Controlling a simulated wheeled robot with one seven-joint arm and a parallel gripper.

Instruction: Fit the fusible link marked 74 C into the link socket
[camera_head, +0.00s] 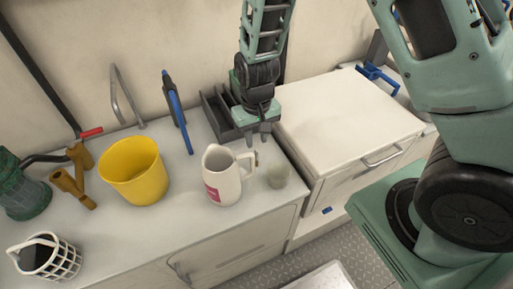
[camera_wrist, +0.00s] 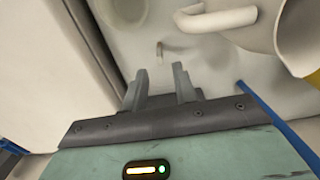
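My gripper (camera_head: 258,140) hangs over the right end of the counter, behind the jug's handle. In the wrist view its two fingers (camera_wrist: 161,82) stand apart with nothing between them. A small metallic piece (camera_wrist: 160,50) lies on the counter just beyond the fingertips, apart from them. It may be the fusible link; no marking is readable. In the head view a small piece (camera_head: 257,158) shows close beside the jug's handle. I cannot pick out the link socket in either view.
A white jug (camera_head: 221,180) and a translucent cup (camera_head: 278,177) stand close to the gripper. A dark compartment tray (camera_head: 214,113) sits behind. A yellow bucket (camera_head: 134,173), brass fitting (camera_head: 70,184) and white basket (camera_head: 65,262) stand left. A white cabinet (camera_head: 345,120) rises at right.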

